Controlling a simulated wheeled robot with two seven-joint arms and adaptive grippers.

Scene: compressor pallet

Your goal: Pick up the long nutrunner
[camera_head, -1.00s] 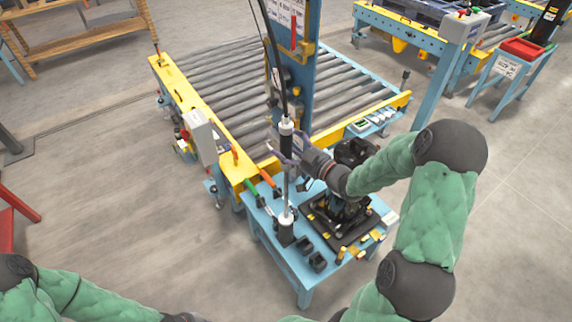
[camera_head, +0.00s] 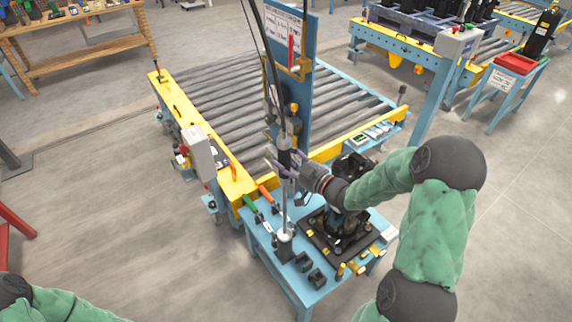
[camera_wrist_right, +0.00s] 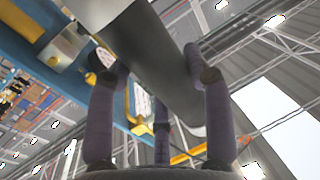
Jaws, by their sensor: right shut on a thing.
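The long nutrunner (camera_head: 285,195) is a tall, thin upright tool under a cable, with a dark grip section and a pale shaft. Its lower end is at a black holder (camera_head: 285,252) on the small blue table; I cannot tell whether it is still seated. My right gripper (camera_head: 284,165) is shut on the nutrunner's upper part, coming from the right. In the right wrist view, the purple fingers (camera_wrist_right: 158,85) close around the grey cylindrical body (camera_wrist_right: 150,55). My left gripper is out of view; only part of that arm shows at lower left.
The blue table (camera_head: 265,240) also carries a black fixture with a dark part (camera_head: 345,235), green- and orange-handled tools and black blocks. A blue post (camera_head: 298,90) and a roller conveyor (camera_head: 240,95) stand close behind. Open floor lies to the left.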

